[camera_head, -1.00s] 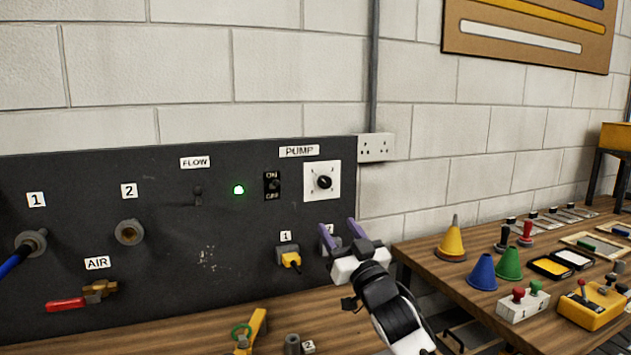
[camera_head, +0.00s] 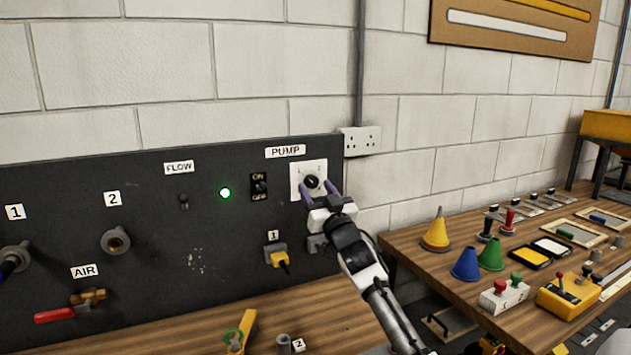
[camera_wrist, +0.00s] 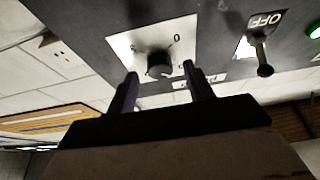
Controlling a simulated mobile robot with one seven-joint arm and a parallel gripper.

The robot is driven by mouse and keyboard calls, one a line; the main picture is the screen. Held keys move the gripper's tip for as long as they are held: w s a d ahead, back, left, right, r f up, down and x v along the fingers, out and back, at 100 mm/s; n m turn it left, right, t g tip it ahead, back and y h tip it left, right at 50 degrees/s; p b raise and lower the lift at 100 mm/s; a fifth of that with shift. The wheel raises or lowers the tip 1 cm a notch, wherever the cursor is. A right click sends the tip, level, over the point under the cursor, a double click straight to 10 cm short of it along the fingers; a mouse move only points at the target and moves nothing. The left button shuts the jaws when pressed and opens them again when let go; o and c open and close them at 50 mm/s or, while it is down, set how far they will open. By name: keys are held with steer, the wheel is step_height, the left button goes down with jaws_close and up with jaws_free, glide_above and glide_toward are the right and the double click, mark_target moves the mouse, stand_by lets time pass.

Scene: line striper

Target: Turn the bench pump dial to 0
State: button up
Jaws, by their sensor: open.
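The pump dial (camera_head: 311,181) is a black round knob on a white square plate (camera_head: 298,170), under the PUMP label (camera_head: 285,151) on the dark panel. In the wrist view the dial (camera_wrist: 159,64) sits on its white plate (camera_wrist: 125,43) with a printed 0 (camera_wrist: 177,38) beside it. The knob's exact pointer direction is hard to tell. My gripper (camera_head: 319,187) is open, its purple fingers just in front of the lower part of the plate. In the wrist view my gripper (camera_wrist: 159,80) has one finger on each side below the knob, holding nothing.
An ON/OFF toggle switch (camera_head: 259,187) and a lit green lamp (camera_head: 225,193) are left of the dial. A yellow plug (camera_head: 280,259) sits below on the panel. A wall socket (camera_head: 361,141) is to the right. The right bench (camera_head: 425,263) holds cones and boxes.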

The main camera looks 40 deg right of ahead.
steer(key=shift+w+d+r, duration=0.15)
steer(key=shift+w+r, duration=0.1)
steer(key=shift+w, duration=0.35)
steer(key=c, duration=1)
